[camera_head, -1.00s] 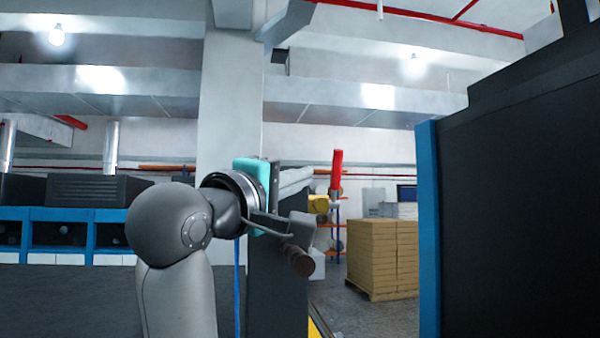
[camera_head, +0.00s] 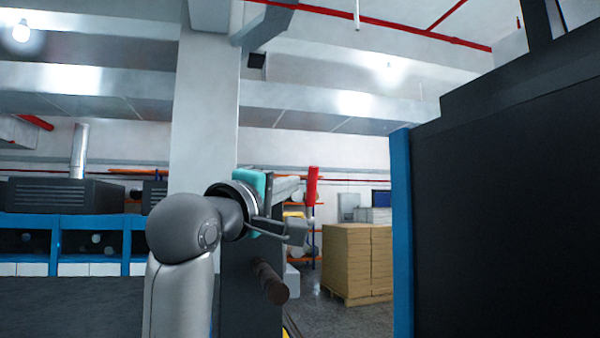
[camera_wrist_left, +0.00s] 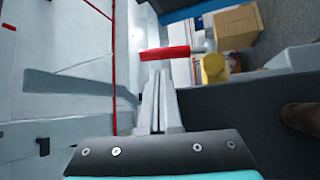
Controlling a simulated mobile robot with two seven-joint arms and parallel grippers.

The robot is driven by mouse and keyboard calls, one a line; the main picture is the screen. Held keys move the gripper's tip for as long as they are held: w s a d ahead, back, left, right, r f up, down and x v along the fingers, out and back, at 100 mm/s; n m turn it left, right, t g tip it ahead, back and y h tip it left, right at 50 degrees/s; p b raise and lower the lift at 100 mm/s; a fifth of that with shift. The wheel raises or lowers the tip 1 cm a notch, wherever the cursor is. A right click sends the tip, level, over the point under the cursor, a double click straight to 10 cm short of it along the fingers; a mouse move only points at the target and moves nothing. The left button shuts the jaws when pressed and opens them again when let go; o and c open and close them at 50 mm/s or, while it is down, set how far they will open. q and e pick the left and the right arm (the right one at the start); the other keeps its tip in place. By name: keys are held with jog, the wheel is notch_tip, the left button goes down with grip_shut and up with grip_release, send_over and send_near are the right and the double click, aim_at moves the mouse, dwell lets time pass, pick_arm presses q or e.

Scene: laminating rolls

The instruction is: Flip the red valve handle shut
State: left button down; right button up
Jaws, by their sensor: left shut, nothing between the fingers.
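The red valve handle (camera_head: 312,186) stands upright in the head view, just right of my left gripper's tip. In the left wrist view the red handle (camera_wrist_left: 165,53) lies crosswise just beyond the fingertips, its grey end pointing right. My left gripper (camera_head: 300,230) is shut and empty; in the left wrist view its fingers (camera_wrist_left: 157,82) are together and point at the handle. Whether they touch it I cannot tell. My right gripper is in neither view.
A dark panel with a brown roller end (camera_head: 272,284) stands below my left gripper. A large dark machine with a blue edge (camera_head: 401,230) fills the right. Stacked boxes on a pallet (camera_head: 350,262) stand behind, with open floor before them. A yellow part (camera_wrist_left: 213,68) sits near the handle.

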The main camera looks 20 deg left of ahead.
aim_at(311, 193)
pick_arm(q)
jog(key=shift+p+x, duration=0.7)
jog(key=shift+x, duration=1.55)
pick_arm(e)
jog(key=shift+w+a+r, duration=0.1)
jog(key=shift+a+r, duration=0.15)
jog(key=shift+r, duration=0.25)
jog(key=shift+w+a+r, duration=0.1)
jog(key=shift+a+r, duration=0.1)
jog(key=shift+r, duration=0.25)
pick_arm(q)
jog(key=shift+s, duration=0.1)
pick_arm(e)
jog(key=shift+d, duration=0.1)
